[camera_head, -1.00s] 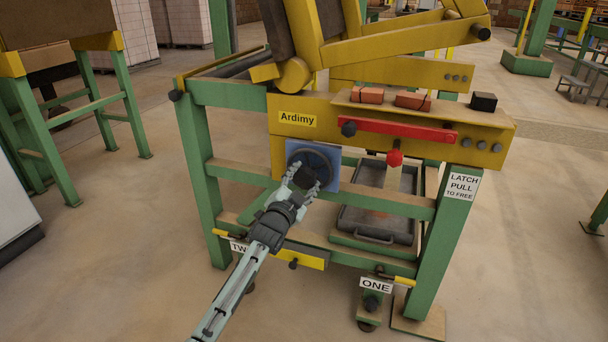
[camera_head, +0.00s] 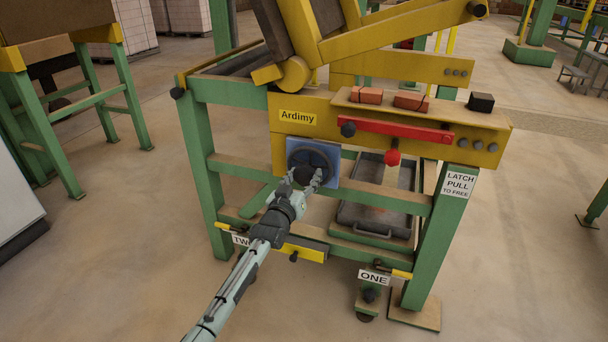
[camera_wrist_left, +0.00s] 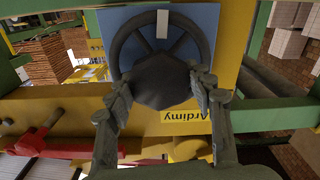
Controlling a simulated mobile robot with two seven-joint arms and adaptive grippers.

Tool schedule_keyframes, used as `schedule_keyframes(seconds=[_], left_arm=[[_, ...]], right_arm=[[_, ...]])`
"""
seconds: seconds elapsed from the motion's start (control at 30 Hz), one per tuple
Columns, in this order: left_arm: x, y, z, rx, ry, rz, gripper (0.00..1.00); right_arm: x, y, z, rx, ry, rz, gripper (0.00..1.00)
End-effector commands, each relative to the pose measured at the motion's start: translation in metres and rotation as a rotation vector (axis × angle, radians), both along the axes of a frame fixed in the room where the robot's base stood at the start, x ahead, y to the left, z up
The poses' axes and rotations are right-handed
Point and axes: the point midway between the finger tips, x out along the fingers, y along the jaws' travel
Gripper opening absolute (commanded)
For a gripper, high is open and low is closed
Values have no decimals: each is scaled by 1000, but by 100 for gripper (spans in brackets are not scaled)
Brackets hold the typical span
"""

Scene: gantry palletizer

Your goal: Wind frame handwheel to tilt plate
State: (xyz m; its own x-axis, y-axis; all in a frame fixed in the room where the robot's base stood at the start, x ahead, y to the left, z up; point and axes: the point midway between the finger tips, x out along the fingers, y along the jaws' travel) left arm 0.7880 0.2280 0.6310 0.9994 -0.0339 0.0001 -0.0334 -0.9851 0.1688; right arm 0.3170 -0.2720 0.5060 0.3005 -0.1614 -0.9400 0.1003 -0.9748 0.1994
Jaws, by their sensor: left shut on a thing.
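The black handwheel (camera_head: 313,162) sits on a blue plate (camera_head: 332,170) on the front of the yellow and green frame, under the "Ardimy" label. My left gripper (camera_head: 307,178) is at the wheel's dark centre hub, with its fingers on either side of it. In the left wrist view the wheel (camera_wrist_left: 118,55) shows spokes and a pale mark at the rim, and the fingers (camera_wrist_left: 160,98) are closed on the faceted hub (camera_wrist_left: 160,80). The tilting yellow plate arm (camera_head: 400,35) rises at the top of the frame. My right gripper is not in view.
A red bar (camera_head: 395,130) with a red knob (camera_head: 392,158) runs right of the wheel. Bricks (camera_head: 411,101) and a black block (camera_head: 481,102) lie on the ledge above. A grey tray (camera_head: 362,222) sits below. The floor (camera_head: 110,260) at left is clear.

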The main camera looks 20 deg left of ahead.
Motion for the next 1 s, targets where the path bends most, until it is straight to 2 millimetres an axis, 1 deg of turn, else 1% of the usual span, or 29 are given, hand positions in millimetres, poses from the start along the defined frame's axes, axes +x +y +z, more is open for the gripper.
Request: schedule_keyframes(seconds=[0.2, 0.5, 0.73, 1.0], left_arm=[[0, 0, 1, -200, 6, 0, 24], [0, 1, 0, -421, 13, 0, 24], [0, 0, 0, -523, 17, 0, 25], [0, 0, 0, -567, 19, 0, 25]], right_arm=[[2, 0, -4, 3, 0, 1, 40], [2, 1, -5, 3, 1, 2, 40], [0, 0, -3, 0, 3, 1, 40], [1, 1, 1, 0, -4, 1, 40]])
